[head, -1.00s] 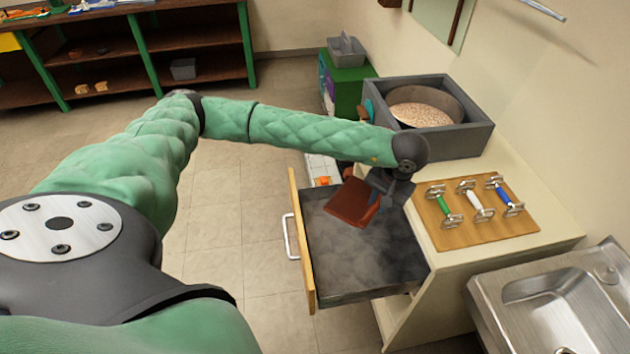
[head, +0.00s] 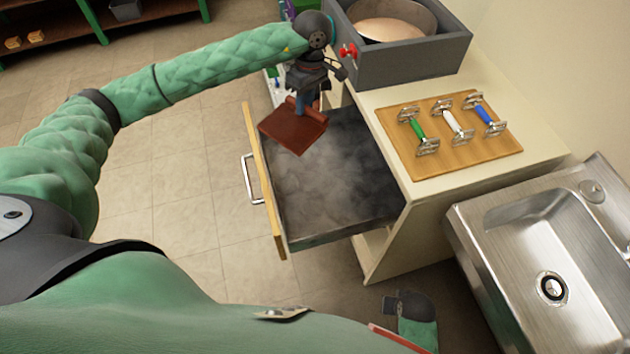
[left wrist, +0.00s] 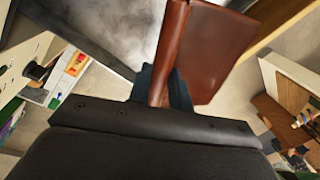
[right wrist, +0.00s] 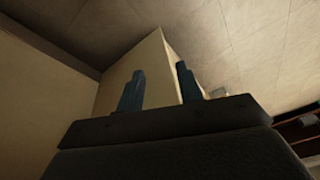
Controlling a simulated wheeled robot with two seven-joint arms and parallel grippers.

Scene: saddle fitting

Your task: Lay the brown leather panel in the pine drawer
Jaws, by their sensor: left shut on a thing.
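The brown leather panel (head: 292,130) is held by my left gripper (head: 306,100), above the far left corner of the open pine drawer (head: 264,185). The panel overlaps the drawer's front in the head view; its exact height is hard to tell. In the left wrist view the panel (left wrist: 215,60) has a rolled edge pinched between the fingers (left wrist: 163,88), with the flat part hanging to the right. The drawer's dark grey, smoky-patterned inside (head: 335,185) looks empty. My right gripper (right wrist: 160,88) shows in the right wrist view with its fingers apart and nothing between them.
The drawer sticks out of a cream cabinet (head: 430,205). A steel sink (head: 540,245) stands at the right. Floor left of the drawer is clear.

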